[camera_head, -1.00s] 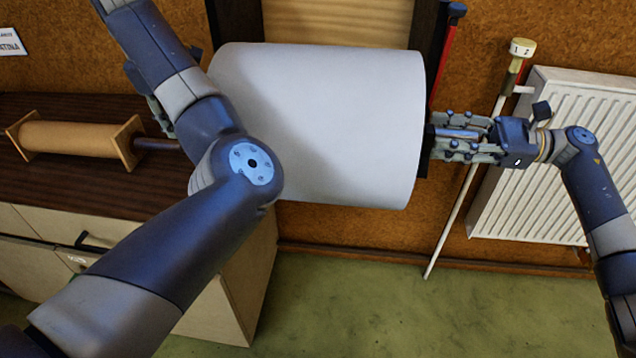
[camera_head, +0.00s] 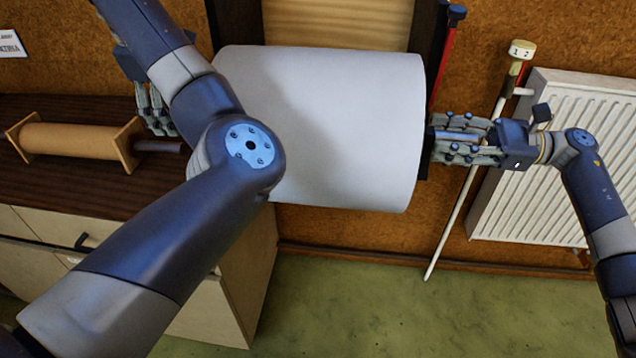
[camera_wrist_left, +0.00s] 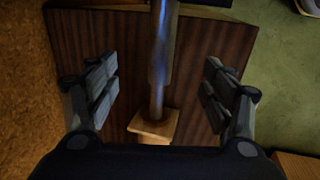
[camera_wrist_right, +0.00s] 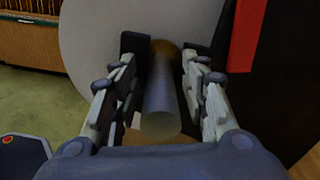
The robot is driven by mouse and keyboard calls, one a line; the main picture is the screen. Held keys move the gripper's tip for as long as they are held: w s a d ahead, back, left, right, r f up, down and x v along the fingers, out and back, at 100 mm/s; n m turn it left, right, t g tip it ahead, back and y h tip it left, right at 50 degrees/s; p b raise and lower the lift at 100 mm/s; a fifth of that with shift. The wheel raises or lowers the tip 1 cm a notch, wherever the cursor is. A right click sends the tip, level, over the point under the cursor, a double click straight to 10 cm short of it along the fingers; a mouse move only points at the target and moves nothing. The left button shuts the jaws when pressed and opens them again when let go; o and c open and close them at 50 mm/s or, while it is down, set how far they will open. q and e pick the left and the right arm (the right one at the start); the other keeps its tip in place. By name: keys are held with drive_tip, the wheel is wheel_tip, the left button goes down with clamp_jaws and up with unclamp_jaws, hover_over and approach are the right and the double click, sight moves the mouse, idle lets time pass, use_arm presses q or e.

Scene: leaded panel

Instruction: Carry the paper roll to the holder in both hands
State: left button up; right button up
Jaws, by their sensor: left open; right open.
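The large white paper roll (camera_head: 330,125) is level in the head view, in front of two dark uprights (camera_head: 430,60) that may be the holder. Whether it rests on them is hidden. My right gripper (camera_head: 436,140) is open at the roll's right end. In the right wrist view a grey rod end (camera_wrist_right: 161,110) lies between its open fingers (camera_wrist_right: 160,75), with the roll's end face (camera_wrist_right: 92,40) behind. My left gripper (camera_head: 160,115) is open over the cabinet, partly behind my arm. In the left wrist view a rod (camera_wrist_left: 158,70) runs between its fingers (camera_wrist_left: 160,80); the roll's left end is hidden.
A wooden roller with square ends (camera_head: 75,140) lies on the dark cabinet top (camera_head: 60,185). A white radiator (camera_head: 545,150) and a slanting white pole (camera_head: 460,215) stand at the right, near my right arm. The green floor (camera_head: 400,310) in front is clear.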

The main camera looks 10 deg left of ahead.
use_arm(q)
drive_tip(key=v, duration=0.9)
drive_tip(key=shift+f, duration=0.1)
use_arm(e)
drive_tip(key=shift+o, duration=0.6)
drive_tip(key=o, duration=0.7)
drive_tip(key=shift+d, duration=0.1)
drive_tip(key=d, duration=1.2)
use_arm(q)
drive_tip(key=shift+s, duration=0.1)
use_arm(e)
drive_tip(key=shift+s+f, duration=0.1)
